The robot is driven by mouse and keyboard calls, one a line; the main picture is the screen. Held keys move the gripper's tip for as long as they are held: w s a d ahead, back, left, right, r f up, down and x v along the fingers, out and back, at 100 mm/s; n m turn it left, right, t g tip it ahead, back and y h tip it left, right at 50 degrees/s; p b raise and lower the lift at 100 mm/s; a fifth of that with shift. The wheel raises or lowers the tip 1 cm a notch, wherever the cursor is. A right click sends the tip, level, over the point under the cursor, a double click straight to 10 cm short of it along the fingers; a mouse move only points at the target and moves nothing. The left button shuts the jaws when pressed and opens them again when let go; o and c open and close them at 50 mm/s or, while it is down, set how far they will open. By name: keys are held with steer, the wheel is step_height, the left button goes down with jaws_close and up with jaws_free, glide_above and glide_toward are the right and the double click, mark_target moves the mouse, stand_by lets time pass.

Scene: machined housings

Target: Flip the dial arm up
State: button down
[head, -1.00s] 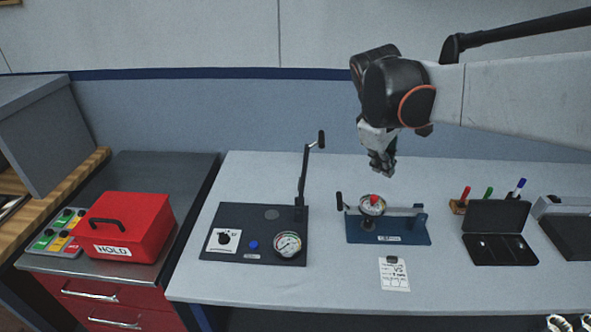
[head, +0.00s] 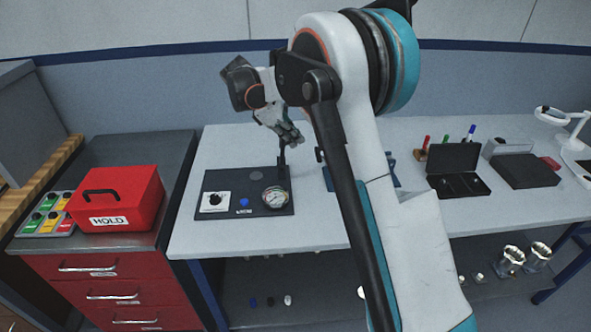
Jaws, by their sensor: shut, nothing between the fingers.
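The blue fixture (head: 328,179) on the grey bench is mostly hidden behind my arm; its dial and level arm cannot be seen now. A small dark knob (head: 319,154) shows at its left edge. My gripper (head: 294,140) is shut and empty, left of the fixture and above the bench. In the picture it overlaps the upper part of the upright lever (head: 283,162) on the black panel. I cannot tell whether it touches that lever.
The black panel (head: 225,205) carries a round gauge (head: 275,197), a blue button and a switch. A red HOLD box (head: 115,200) stands at left. The bench front left is clear.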

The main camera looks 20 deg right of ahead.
steer(key=shift+w+a+f+n+h, duration=0.15)
steer(key=shift+w+a+f+n, duration=0.05)
steer(key=shift+a+f, duration=0.3)
steer(key=shift+w+a+f+n+h, duration=0.2)
steer(key=shift+a+f, duration=0.15)
steer(key=shift+f, duration=0.25)
steer(key=b+x, duration=0.5)
steer(key=x, duration=0.5)
steer(key=shift+s, duration=0.15)
